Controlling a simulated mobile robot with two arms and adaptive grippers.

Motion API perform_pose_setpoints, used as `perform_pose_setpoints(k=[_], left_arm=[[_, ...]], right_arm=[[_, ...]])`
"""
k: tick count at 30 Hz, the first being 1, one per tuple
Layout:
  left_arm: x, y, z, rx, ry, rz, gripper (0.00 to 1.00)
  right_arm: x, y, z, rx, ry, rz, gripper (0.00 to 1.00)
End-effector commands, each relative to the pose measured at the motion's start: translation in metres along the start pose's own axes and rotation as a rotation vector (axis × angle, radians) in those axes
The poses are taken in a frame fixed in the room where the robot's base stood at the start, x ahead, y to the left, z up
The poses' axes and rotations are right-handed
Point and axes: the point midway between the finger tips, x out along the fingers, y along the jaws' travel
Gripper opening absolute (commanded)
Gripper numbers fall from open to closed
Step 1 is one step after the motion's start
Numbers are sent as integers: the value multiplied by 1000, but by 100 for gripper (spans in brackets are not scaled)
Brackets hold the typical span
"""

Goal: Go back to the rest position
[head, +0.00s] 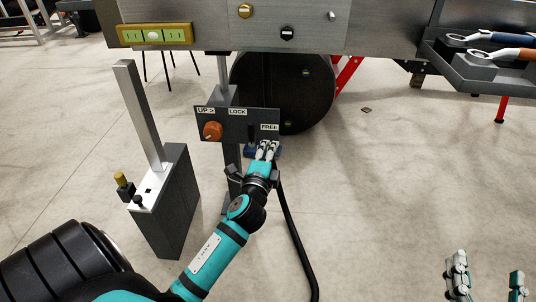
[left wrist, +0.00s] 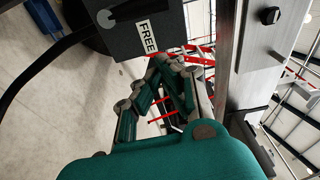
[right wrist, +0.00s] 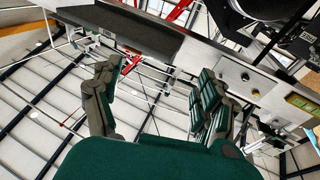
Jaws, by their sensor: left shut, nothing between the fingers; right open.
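My left gripper (head: 267,151) is shut and empty in the head view, at the lower right of a dark panel (head: 236,121) marked UP, LOCK and FREE. Its fingertips are just below the FREE label; I cannot tell whether they touch anything. In the left wrist view the closed fingers (left wrist: 172,75) are beside the FREE label (left wrist: 147,36). My right gripper (head: 488,280) is at the lower right of the head view, open and empty above the floor. In the right wrist view its fingers (right wrist: 155,95) are spread apart.
An orange knob (head: 212,131) is on the panel. A grey box with a tall post (head: 172,200) stands left of it. A large dark wheel (head: 285,92) is behind. A tray with wrenches (head: 475,75) is at the upper right.

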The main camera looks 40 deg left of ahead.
Motion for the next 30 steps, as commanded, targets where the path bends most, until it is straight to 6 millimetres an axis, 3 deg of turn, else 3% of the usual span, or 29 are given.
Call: perform_pose_setpoints(k=[6, 16, 20, 24, 30], left_arm=[[-28, 0, 0, 0, 0, 0, 0], [-36, -1, -4, -25, 13, 2, 0], [-57, -2, -35, -248, 116, 40, 0], [-94, -10, -80, -605, 261, 127, 0], [-141, -28, -125, -1020, 405, 265, 0]], right_arm=[[-2, 2, 15, -2, -92, 5, 76], [-3, 3, 19, -3, -110, 6, 76], [-3, 3, 19, -3, -110, 6, 76], [-3, 3, 19, -3, -109, 6, 76], [-3, 3, 19, -3, -109, 6, 76]])
